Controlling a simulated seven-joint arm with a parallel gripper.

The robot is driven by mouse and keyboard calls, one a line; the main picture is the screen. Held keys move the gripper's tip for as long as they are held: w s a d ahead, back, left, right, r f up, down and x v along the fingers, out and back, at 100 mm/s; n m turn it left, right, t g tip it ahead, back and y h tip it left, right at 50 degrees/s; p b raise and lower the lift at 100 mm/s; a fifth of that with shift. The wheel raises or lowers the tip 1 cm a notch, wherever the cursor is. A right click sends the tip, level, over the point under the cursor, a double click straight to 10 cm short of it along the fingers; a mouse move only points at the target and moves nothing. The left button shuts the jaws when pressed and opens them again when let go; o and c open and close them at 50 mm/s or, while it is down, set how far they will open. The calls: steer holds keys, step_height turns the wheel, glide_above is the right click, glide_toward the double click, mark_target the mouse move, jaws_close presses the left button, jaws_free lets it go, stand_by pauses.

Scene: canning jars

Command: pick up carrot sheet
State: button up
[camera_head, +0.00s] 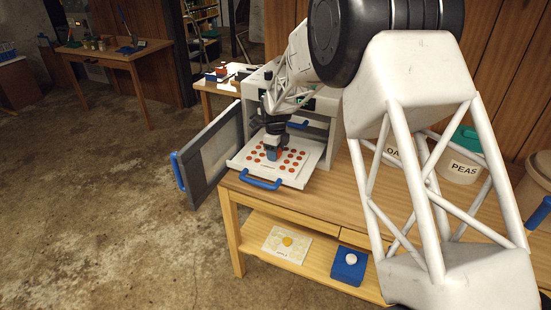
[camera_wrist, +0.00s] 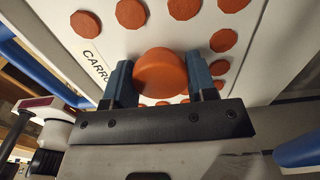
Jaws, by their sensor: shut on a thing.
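The carrot sheet (camera_head: 275,172) is a white sheet dotted with several orange discs. It lies at the open front of a white machine, above a blue handle (camera_head: 261,183). In the wrist view the sheet (camera_wrist: 155,30) fills the upper part, with part of the word "CARROT" on a label at left. A larger round orange knob (camera_wrist: 160,74) stands out near its middle. My gripper (camera_head: 272,153) is over the sheet with its blue fingers on either side of the knob, shut on it. I cannot tell whether the sheet is lifted.
The white machine (camera_head: 327,107) stands on a wooden bench (camera_head: 330,197), its grey door (camera_head: 210,155) swung open at left. A peas bucket (camera_head: 458,165) stands at right.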

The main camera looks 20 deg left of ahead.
steer(key=shift+r, duration=0.2)
steer(key=shift+r, duration=0.55)
steer(key=shift+s+d+r, duration=0.15)
steer(key=shift+s+r, duration=0.05)
steer(key=shift+r, duration=0.35)
steer(key=shift+s+d+r, duration=0.1)
steer(key=shift+s+r, duration=0.05)
steer(key=shift+r, duration=0.4)
steer(key=s+d+r, duration=0.1)
steer(key=s+d, duration=0.8)
steer(key=s, duration=0.3)
steer(key=shift+s+r, duration=0.15)
